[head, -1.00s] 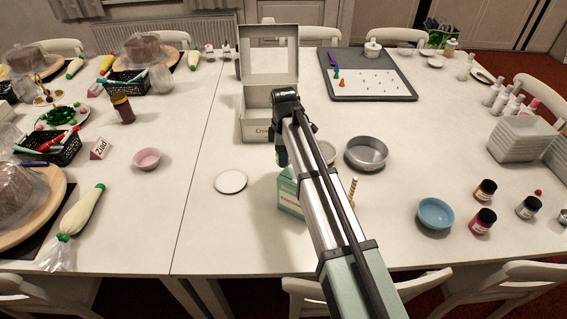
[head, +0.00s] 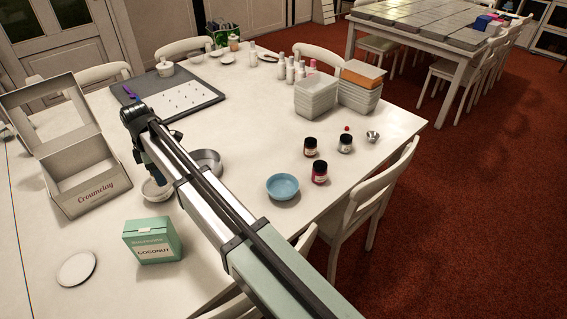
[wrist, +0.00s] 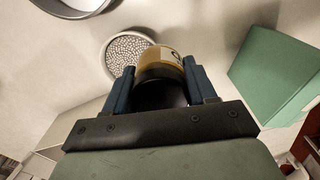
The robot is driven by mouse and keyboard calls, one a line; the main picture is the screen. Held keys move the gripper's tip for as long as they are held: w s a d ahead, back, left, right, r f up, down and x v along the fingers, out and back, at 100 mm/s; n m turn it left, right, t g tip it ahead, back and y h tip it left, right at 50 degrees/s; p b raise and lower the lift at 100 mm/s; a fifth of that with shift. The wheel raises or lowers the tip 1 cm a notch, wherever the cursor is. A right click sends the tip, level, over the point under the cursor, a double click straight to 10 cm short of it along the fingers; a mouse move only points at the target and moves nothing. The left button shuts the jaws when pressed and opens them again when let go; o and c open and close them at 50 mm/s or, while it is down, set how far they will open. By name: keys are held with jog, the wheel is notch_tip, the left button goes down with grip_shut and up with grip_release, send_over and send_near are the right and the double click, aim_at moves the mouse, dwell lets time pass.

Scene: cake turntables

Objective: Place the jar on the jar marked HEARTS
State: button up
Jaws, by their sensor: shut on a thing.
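My gripper (wrist: 158,68) is shut on a jar (wrist: 162,62) with a black lid and yellow-brown contents. The jar sits between the two blue fingers in the wrist view; its label is not readable. In the head view the gripper hangs over the table by a small white bowl, and the held jar is hidden. Three dark-lidded jars stand apart on the right of the table: a back left one (head: 310,147), a back right one (head: 345,144) and a red front one (head: 320,173). Their labels are too small to read, so I cannot tell which says HEARTS.
The small bowl (head: 156,189) holds silver balls and stands beside a metal pan (head: 208,162). A green coconut carton (head: 152,243), a blue bowl (head: 283,187), a Croumelay box (head: 88,190) and stacked containers (head: 316,97) stand around.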

jog(key=w+d+r+m, duration=0.2)
jog(key=w+d, duration=0.8)
jog(key=d, duration=0.3)
notch_tip(320, 180, up, 5)
jog(key=m, duration=1.3)
send_over(320, 164)
jog(key=shift+f, duration=5.1)
jog(key=shift+f, duration=0.1)
jog(key=o, duration=1.1)
jog(key=shift+c, duration=0.2)
